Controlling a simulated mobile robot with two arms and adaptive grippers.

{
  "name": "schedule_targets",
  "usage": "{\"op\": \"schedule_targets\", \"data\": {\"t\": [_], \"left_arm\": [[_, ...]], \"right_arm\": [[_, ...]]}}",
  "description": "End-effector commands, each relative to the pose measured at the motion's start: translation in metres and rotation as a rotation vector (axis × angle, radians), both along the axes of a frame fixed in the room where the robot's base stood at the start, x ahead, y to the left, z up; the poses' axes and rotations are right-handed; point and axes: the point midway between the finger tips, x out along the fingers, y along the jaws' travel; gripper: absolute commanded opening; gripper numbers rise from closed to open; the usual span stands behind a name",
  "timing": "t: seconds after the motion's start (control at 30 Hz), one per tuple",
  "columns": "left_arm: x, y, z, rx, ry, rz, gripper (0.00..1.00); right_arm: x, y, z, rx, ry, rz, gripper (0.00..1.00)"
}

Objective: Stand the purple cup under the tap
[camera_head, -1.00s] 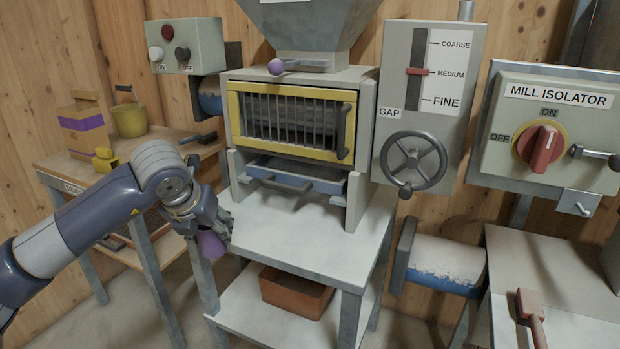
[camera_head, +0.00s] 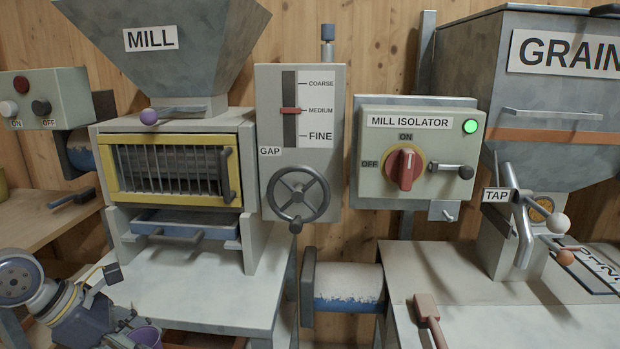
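The purple cup (camera_head: 148,336) is at the bottom left of the head view, its open rim facing up and its lower part cut off by the frame edge. My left gripper (camera_head: 125,330) is shut on the cup's side, in front of the mill table. The cup is far left of the tap. My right gripper is not in view.
A pale bench (camera_head: 460,275) lies below the tap, with a red-brown handle (camera_head: 426,310) near its left front. The mill (camera_head: 175,170) stands on its own table (camera_head: 205,285). A blue-and-white cylinder (camera_head: 345,288) lies between table and bench. The isolator box (camera_head: 415,150) shows a green light.

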Motion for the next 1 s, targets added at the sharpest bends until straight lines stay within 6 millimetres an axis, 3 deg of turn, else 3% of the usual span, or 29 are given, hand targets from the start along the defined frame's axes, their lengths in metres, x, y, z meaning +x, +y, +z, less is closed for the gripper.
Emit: {"op": "schedule_targets", "data": {"t": [0.37, 0.6, 1.0], "left_arm": [[-0.029, -0.045, -0.002, -0.002, -0.004, -0.736, 0.31], [-0.056, -0.07, 0.005, 0.003, -0.004, -1.331, 0.31], [-0.092, -0.093, 0.028, 0.008, -0.001, -2.128, 0.31]], "right_arm": [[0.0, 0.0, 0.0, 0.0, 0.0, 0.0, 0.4], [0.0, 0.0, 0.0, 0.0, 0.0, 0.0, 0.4], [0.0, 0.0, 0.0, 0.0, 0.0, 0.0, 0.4]]}}
